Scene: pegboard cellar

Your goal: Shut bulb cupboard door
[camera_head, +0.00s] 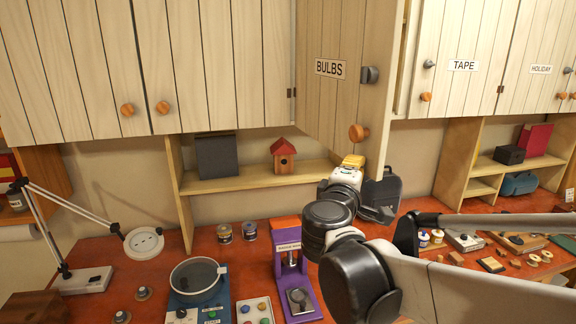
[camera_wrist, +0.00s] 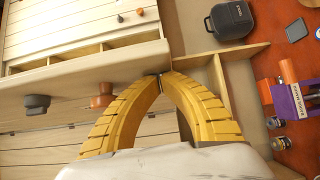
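The bulb cupboard door (camera_head: 335,95), pale planks with a BULBS label, stands swung open, hinged at its left. It has a round orange knob (camera_head: 358,132) and a grey catch (camera_head: 370,75); in the wrist view the knob (camera_wrist: 102,97) and catch (camera_wrist: 36,104) stick out from it. My gripper (camera_head: 353,161) is at the door's lower free corner, below the knob. In the wrist view its yellow fingers (camera_wrist: 164,75) meet at the tips with nothing visible between them, close to the door's edge. I cannot tell whether they touch the door.
The neighbouring TAPE door (camera_head: 463,65) is shut. Below are a shelf with a birdhouse (camera_head: 284,156), a dark case (camera_head: 381,190) and a red workbench (camera_head: 235,253). A purple press (camera_head: 295,275) and a lamp (camera_head: 143,243) stand on the bench. Free air lies left of the open door.

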